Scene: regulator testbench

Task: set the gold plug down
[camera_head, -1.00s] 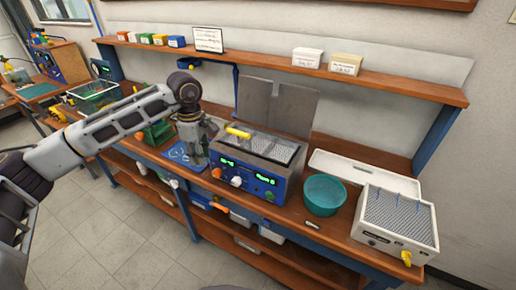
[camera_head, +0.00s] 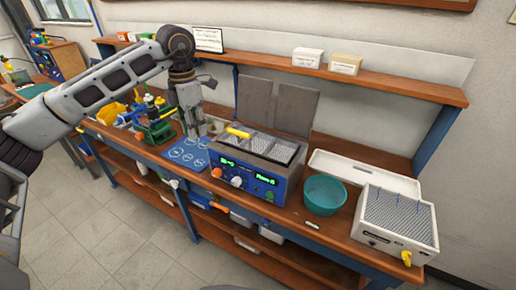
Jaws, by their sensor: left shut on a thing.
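My left arm comes in from the left, and its gripper (camera_head: 195,130) points down at the back edge of the blue mat (camera_head: 183,154). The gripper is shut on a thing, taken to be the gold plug. The plug itself is too small and too hidden by the fingers to make out. The mat lies on the wooden bench and has white outlines on it. I cannot tell whether the held thing touches the bench. My right gripper is not in view.
Right of the mat stands a blue-fronted device (camera_head: 247,180) with a yellow-handled thing (camera_head: 238,133) on top. Left of the mat is a green stand (camera_head: 157,130) with tools. A teal bowl (camera_head: 324,194) and a white perforated box (camera_head: 397,222) stand further right. A shelf (camera_head: 400,85) runs above.

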